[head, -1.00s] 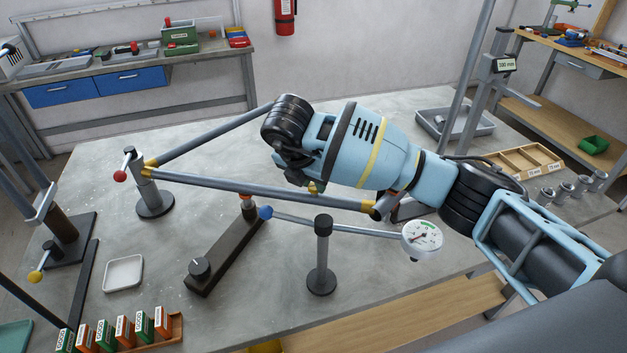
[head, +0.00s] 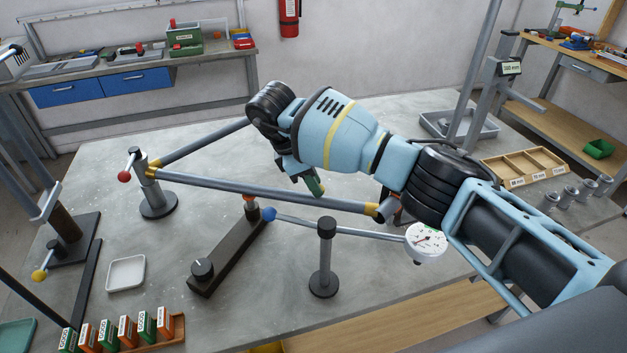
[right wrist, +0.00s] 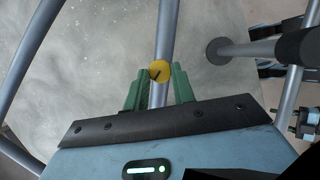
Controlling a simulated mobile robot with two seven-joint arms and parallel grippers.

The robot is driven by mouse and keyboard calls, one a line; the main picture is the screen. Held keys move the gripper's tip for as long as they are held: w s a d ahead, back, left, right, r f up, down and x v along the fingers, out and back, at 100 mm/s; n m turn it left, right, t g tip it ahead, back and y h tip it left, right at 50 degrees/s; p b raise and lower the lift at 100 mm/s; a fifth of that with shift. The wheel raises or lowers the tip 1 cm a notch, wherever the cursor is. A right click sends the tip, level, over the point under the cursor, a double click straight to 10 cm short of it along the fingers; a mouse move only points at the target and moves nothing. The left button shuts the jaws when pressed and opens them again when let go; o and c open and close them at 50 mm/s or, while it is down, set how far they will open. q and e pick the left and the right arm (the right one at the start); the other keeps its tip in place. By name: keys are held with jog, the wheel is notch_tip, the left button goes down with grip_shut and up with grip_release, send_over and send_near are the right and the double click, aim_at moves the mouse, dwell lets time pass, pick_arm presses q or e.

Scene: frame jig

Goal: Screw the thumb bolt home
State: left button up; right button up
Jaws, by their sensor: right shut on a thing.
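The yellow thumb bolt (right wrist: 159,71) shows in the right wrist view as a round head with a dark mark, in front of a grey frame tube (right wrist: 161,30). My right gripper (right wrist: 159,82) is shut on it, with a green finger on each side. In the head view the right gripper (head: 316,190) reaches down to the long frame tube (head: 245,193) and hides the bolt. How deep the bolt sits cannot be seen.
A clamp post with a red-balled handle (head: 125,176) stands at the frame's left corner. A dial gauge (head: 427,238), a dark stand (head: 325,262) and a dark bar with a knob (head: 222,257) are near the tube. The table's left front holds a white tray (head: 126,273).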

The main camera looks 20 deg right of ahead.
jog(key=shift+w+r+m+g, duration=0.2)
jog(key=shift+m+g, duration=0.2)
jog(key=shift+m, duration=0.8)
jog(key=o, duration=1)
jog(key=shift+f, duration=0.1)
jog(key=v, duration=0.7)
jog(key=shift+r, duration=0.4)
